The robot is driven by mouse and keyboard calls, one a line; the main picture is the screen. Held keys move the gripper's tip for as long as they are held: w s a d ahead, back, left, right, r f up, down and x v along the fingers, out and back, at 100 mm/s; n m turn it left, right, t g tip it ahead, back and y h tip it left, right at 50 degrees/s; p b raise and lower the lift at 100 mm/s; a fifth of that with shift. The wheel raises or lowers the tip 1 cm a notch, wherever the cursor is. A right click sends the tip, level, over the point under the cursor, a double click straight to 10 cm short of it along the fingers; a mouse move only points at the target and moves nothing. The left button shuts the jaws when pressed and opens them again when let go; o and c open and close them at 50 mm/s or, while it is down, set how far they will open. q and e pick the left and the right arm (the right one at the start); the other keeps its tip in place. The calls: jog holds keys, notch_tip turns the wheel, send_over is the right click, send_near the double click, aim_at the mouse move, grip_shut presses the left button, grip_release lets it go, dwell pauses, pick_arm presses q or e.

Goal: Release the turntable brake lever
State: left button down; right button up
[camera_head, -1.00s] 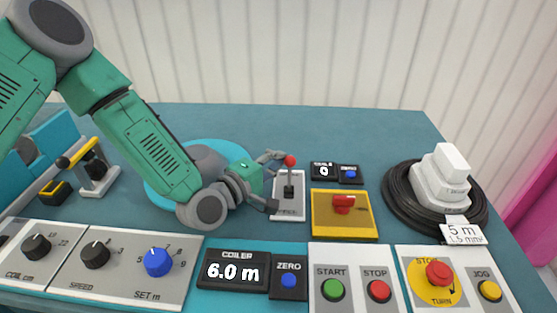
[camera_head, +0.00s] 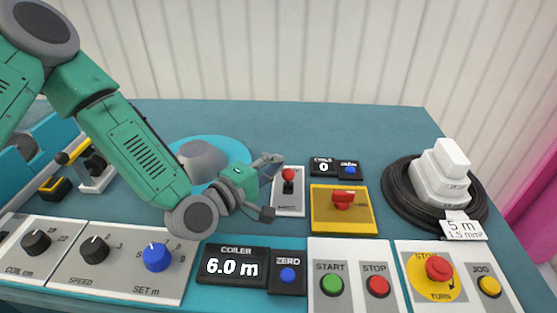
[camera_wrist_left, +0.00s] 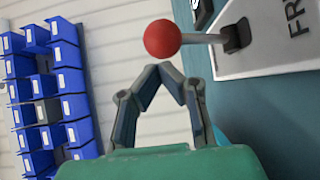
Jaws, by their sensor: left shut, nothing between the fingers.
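The brake lever (camera_head: 289,176) has a red ball knob on a grey stem. It stands on a white plate (camera_head: 290,208) just right of the blue turntable (camera_head: 233,150). In the left wrist view, the red knob (camera_wrist_left: 162,39) is just beyond my fingertips, with a small gap apparent. The lettering on the plate there is cut off after "FR". My left gripper (camera_head: 269,186) is at the left edge of the plate, beside the lever. Its fingers (camera_wrist_left: 173,73) come together in the wrist view and hold nothing. My right gripper is not in view.
A yellow box with a red switch (camera_head: 343,197) and a small counter reading 0 (camera_head: 323,167) sit right of the lever. A coil of black cable (camera_head: 400,208) lies farther right. Control panels (camera_head: 225,283) line the front edge. The table behind the lever is clear.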

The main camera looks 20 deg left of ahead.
pick_arm(q)
jog(key=v, duration=0.6)
jog(key=shift+s+a, duration=0.2)
